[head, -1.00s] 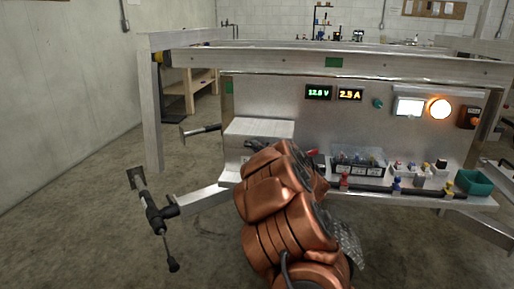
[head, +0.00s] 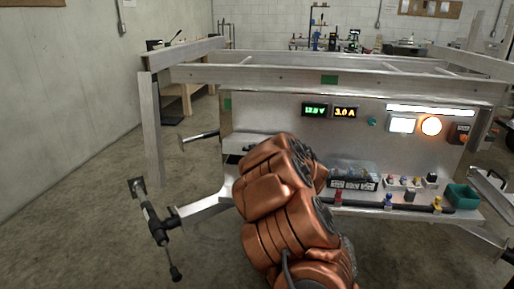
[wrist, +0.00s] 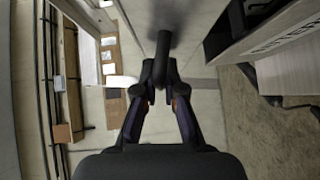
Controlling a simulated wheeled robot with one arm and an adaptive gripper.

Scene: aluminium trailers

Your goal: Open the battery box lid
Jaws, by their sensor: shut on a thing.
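My gripper (wrist: 160,85) is shut on a dark handle (wrist: 163,50) in the wrist view. The handle joins a pale panel seen nearly edge-on, which looks like the raised battery box lid (wrist: 151,14). In the head view my copper arm hides the gripper and most of the box. A dark part of the box (head: 234,158) shows left of the arm.
An aluminium trailer frame (head: 330,92) stands behind the arm, with lit displays (head: 330,111) on its panel. Its shelf holds a parts tray (head: 353,177) and a green bin (head: 462,196) at right. A jack (head: 155,226) stands at left. Bare floor lies at far left.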

